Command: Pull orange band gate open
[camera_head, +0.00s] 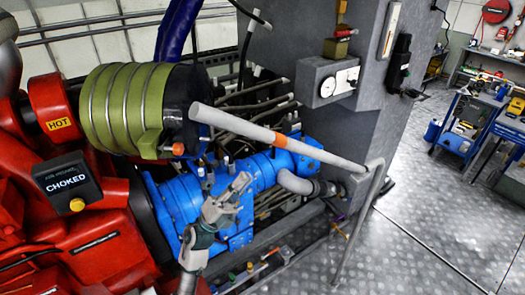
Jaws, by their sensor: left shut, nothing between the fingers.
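The gate is a long grey bar (320,154) that slants from upper left to lower right across the middle of the view. An orange band (279,138) goes around it near its middle. Its right end meets a bent grey post (358,222) that runs down to the floor. My left gripper (241,181) comes up from the bottom centre. It is shut and empty, below and to the left of the orange band in the picture, apart from the bar. My right gripper is not in view.
A blue pump body (178,203) and pipes lie behind my left gripper. A grey cabinet with a gauge box (326,82) stands behind the bar. Patterned metal floor (430,235) is clear at right.

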